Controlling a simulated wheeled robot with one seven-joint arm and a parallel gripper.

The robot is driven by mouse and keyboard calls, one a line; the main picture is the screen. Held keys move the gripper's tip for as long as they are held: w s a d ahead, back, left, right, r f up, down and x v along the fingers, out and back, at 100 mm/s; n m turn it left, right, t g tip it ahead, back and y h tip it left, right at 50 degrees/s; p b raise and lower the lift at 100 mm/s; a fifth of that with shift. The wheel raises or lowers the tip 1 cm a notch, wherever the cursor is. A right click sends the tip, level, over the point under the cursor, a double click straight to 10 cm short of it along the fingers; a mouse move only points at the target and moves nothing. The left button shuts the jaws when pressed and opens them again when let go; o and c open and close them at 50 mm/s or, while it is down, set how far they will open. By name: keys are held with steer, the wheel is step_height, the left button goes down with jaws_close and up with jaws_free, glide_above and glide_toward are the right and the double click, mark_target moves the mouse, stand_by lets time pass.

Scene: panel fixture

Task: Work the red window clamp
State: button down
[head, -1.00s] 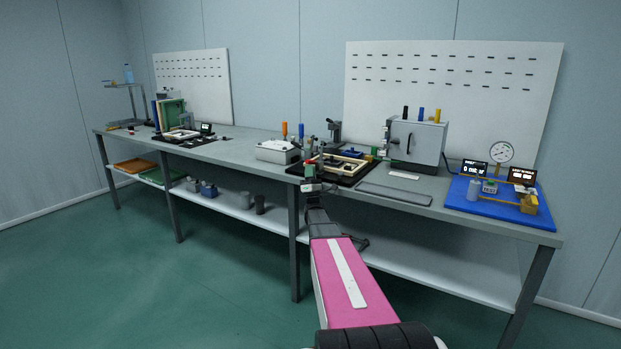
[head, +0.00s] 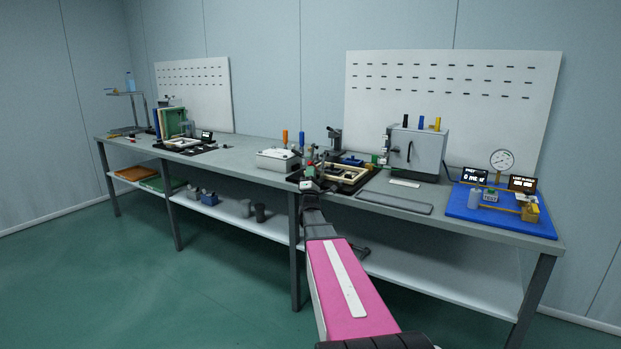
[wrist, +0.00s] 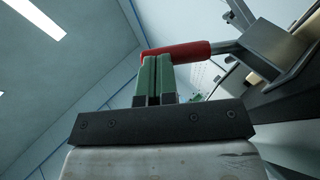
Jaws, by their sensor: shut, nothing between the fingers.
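The red window clamp shows in the wrist view as a red grip (wrist: 178,51) on a grey metal arm, which runs right to a bracket at the panel fixture. My gripper (wrist: 157,62) is shut, its two green fingers side by side with nothing between them. In the picture the fingertips lie against the lower edge of the red grip; I cannot tell whether they touch it. In the head view my gripper (head: 309,172) is small, at the front edge of the panel fixture (head: 345,175) on the bench. The clamp there is too small to make out clearly.
A grey box (head: 417,150) with a handle stands right of the fixture. A blue board (head: 500,212) with a gauge lies at the bench's right end. A white box (head: 277,160) stands left of the fixture. A grey flat pad (head: 395,202) lies at the front edge.

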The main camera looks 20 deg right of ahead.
mark_target(313, 164)
steer(key=r+m+g, duration=0.2)
steer(key=g, duration=0.1)
steer(key=w+d+r+m+g, duration=0.1)
steer(key=shift+d+g+h, duration=0.1)
steer(key=shift+g+h, duration=0.2)
steer(key=shift+g, duration=0.1)
steer(key=shift+w+d+r, duration=0.65)
steer(key=shift+d+r, duration=0.05)
steer(key=shift+d, duration=0.1)
steer(key=shift+w+d+r, duration=0.6)
steer(key=shift+d+r, duration=0.1)
steer(key=shift+d, duration=0.1)
steer(key=shift+w+d+r, duration=0.1)
